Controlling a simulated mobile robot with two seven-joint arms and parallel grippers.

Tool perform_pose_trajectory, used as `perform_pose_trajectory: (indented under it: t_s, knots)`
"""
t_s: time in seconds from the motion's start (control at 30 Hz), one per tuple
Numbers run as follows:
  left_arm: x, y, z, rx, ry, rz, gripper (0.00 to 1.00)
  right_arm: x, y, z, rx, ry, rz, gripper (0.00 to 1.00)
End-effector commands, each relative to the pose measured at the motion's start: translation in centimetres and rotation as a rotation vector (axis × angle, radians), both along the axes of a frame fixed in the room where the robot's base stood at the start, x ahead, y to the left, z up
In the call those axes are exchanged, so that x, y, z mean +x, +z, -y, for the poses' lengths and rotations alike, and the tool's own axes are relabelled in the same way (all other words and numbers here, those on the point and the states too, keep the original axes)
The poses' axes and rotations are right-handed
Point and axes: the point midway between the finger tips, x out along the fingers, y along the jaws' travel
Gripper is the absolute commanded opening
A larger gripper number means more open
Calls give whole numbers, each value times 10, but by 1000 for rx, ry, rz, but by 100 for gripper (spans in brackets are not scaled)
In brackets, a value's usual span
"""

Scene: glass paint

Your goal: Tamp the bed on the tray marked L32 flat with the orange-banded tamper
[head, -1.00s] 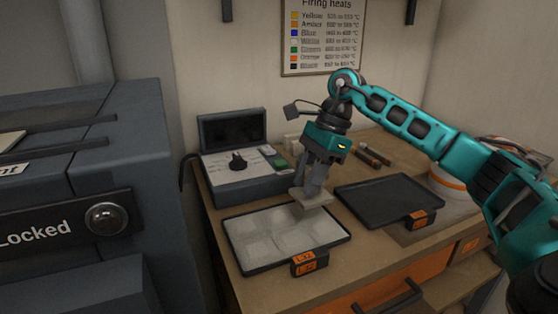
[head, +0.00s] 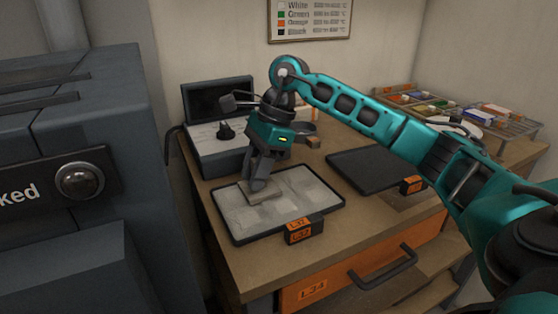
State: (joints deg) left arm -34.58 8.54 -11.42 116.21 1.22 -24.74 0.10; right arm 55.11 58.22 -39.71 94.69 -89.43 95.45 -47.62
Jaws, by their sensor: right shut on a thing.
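A dark-rimmed tray (head: 235,238) holds a pale grey bed (head: 299,186) with several uneven, lumpy patches. An orange tag (head: 299,230) on its front edge carries small text, hard to read for certain. My right gripper (head: 258,183) points down over the back-left part of this tray, shut on the tamper (head: 266,196). The tamper's flat grey foot is at the bed surface and looks to be touching it. Its handle is hidden in the fingers, and I see no orange band. My left gripper is out of view.
An empty dark tray (head: 365,170) with an orange tag lies to the right. A control box (head: 212,150) stands behind. A rack of coloured paints (head: 425,105) is at the back right. The large grey kiln (head: 75,130) borders the left.

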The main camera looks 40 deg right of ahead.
Motion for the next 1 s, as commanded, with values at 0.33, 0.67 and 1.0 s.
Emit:
perform_pose_trajectory:
  t_s: [0.33, 0.67, 1.0]
  knots:
    - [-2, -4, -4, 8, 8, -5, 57, -12, -2, -40, -4, 1, 3, 6]
    - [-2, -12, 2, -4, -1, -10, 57, -49, -3, -29, -3, -8, 0, 6]
    - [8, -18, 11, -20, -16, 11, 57, -63, -3, 33, -2, -8, 1, 6]
